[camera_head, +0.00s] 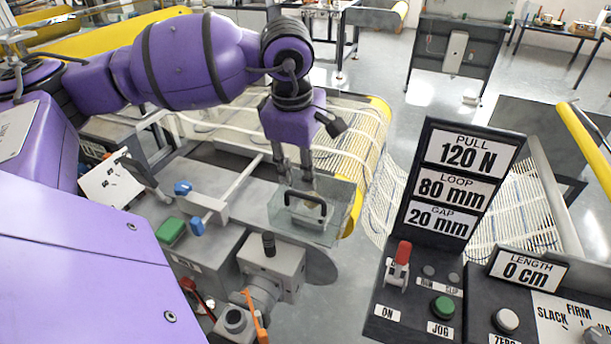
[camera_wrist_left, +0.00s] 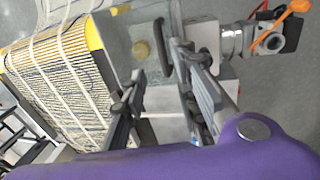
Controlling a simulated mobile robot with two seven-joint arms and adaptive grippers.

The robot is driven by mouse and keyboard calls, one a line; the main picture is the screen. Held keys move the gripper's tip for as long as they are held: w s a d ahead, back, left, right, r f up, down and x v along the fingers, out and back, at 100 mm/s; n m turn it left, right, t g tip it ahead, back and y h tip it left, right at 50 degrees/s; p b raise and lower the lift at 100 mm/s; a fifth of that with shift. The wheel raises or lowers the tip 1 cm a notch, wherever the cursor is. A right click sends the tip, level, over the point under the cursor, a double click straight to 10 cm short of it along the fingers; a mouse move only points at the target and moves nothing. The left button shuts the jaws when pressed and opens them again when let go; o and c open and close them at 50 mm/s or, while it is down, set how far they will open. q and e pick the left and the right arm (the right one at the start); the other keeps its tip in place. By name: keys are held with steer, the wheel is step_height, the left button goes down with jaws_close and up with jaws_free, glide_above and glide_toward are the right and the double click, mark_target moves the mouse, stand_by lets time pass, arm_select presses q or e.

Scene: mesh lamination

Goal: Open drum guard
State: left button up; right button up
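The drum guard (camera_head: 290,228) is a clear box-like cover with a black arched handle (camera_head: 318,198) on top, at the centre of the head view. It looks closed. My left gripper (camera_head: 295,180) points down just above and behind the handle. Its fingers are apart. In the left wrist view the handle (camera_wrist_left: 163,45) shows beyond the open fingertips (camera_wrist_left: 158,62), closer to the right finger. Whether a finger touches the handle, I cannot tell. My right gripper is not in view.
A grey motor housing (camera_head: 272,268) with an orange lever (camera_head: 254,315) stands in front of the guard. The control panel (camera_head: 440,262) with its signs is at right. A roller with pale mesh (camera_head: 350,135) and yellow ends lies behind. Blue clamps (camera_head: 190,205) sit left.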

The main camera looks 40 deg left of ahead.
mark_target(304, 196)
arm_select(q)
step_height(304, 196, down, 4)
steer(key=shift+w+d+f, duration=0.1)
steer(key=shift+d, duration=0.05)
steer(key=shift+w+f, duration=0.2)
steer(key=shift+f, duration=0.35)
steer(key=shift+w+f, duration=0.15)
steer(key=shift+f, duration=0.4)
steer(key=shift+w+f, duration=0.1)
steer(key=shift+f, duration=0.3)
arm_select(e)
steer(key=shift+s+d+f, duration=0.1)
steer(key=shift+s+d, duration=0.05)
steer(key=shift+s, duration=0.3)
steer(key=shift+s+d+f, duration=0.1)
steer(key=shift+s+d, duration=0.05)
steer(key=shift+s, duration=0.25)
arm_select(q)
steer(key=shift+c, duration=0.4)
steer(key=shift+a, duration=0.2)
jaws_close()
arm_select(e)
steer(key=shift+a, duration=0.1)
